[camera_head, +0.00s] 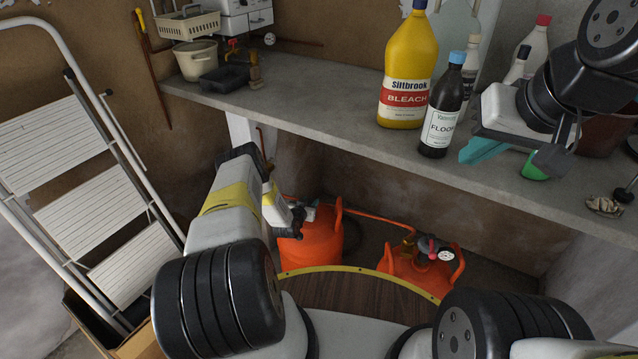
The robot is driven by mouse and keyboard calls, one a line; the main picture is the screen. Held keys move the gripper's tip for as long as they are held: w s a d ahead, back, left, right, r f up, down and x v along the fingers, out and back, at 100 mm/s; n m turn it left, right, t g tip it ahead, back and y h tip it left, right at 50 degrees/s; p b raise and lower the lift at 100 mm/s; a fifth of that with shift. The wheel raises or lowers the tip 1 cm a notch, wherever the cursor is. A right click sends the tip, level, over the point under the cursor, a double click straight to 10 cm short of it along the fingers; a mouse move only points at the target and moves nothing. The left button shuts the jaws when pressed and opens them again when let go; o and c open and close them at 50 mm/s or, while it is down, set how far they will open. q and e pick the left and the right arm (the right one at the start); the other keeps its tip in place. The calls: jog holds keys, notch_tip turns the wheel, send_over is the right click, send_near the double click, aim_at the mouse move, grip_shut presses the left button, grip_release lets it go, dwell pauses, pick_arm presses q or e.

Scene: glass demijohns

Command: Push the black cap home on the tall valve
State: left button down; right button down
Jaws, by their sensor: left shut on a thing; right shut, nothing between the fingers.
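My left gripper (297,213) reaches down to the left orange gas cylinder (312,243) under the shelf. It is shut on a small dark thing at its fingertips that looks like the black cap; the fingers hide most of it. The top of that cylinder and its valve are largely hidden behind the gripper, so I cannot tell how the cap sits. A second orange cylinder (410,264) on the right has a brass valve (407,243) and a round gauge (446,254). My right gripper (556,152) is shut and empty over the shelf at the right.
The grey shelf (335,97) holds a yellow bleach bottle (409,62), a dark bottle (443,110), and other bottles. An orange hose (378,219) runs between the cylinders. A white stepladder (100,220) stands at left. A wooden round top (350,296) is in front.

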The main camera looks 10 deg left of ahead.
pick_arm(q)
jog(key=shift+s+f, duration=0.1)
jog(key=c, duration=0.9)
grip_release()
jog(key=shift+o, duration=0.2)
jog(key=shift+v, duration=2.95)
